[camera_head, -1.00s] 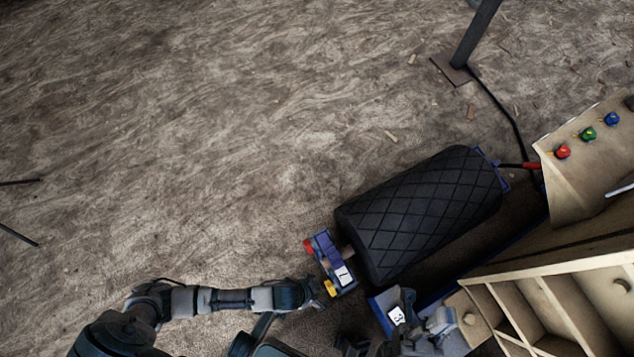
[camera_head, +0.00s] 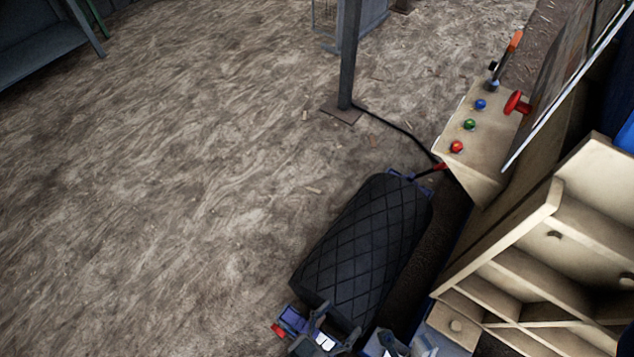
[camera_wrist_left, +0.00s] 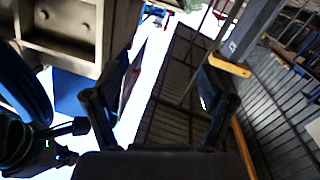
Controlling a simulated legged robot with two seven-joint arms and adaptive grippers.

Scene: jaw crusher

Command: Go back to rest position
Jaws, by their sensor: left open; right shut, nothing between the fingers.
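My left gripper (camera_head: 326,330) is at the bottom edge of the head view, with its dark fingers spread apart. It overlaps a small blue part with a red knob and a white label (camera_head: 290,321) at the near end of the black quilted roller cover (camera_head: 365,245); I cannot tell whether they touch. In the left wrist view the left gripper (camera_wrist_left: 160,105) has both fingers apart with nothing between them.
A pale control panel (camera_head: 470,135) with red, green and blue knobs and a lever stands at the right. Wooden compartments (camera_head: 545,265) lie below it. A dark post (camera_head: 349,55) stands on the floor behind, with a cable. The brown floor at left is clear.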

